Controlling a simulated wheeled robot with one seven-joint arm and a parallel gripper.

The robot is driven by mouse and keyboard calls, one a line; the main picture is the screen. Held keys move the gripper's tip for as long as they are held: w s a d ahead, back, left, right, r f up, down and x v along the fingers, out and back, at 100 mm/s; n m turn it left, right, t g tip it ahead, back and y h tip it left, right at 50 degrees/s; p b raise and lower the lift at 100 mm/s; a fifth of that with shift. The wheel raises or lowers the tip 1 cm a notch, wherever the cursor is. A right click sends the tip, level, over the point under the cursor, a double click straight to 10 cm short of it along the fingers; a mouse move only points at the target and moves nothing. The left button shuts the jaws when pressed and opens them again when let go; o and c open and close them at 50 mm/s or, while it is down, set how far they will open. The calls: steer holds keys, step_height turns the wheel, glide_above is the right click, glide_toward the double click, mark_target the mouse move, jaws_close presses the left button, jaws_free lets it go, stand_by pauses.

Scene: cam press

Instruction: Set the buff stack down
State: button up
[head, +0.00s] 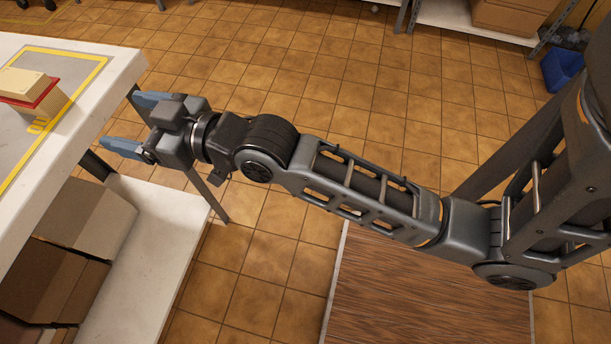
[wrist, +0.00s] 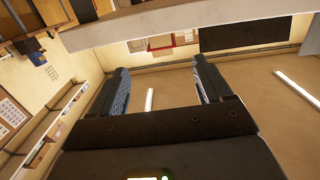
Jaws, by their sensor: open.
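The buff stack (head: 26,88) stands on the white table at the far left of the head view. It has a pale buff top, a thin red layer and a buff part below, and the picture's left edge cuts it off. It rests on a grey area outlined by a yellow line (head: 88,78). My gripper (head: 130,122) is open and empty, with blue-grey fingers pointing left at the table's right edge, apart from the stack.
The white table (head: 118,62) has a lower shelf (head: 165,225) with cardboard boxes (head: 85,220). A blue bin (head: 562,70) and a shelf with a box (head: 512,16) stand at the upper right. Tiled floor (head: 340,85) lies open beyond my arm.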

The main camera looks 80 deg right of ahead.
steer(key=s+a+f+g, duration=0.1)
steer(key=s, duration=1.4)
steer(key=s+a+f+g, duration=0.1)
steer(key=s, duration=1.4)
steer(key=shift+s+a+f, duration=0.2)
steer(key=shift+s+a, duration=0.05)
steer(key=shift+s, duration=0.05)
steer(key=shift+s+r+g, duration=0.3)
steer(key=shift+s, duration=0.25)
steer(key=shift+a, duration=0.15)
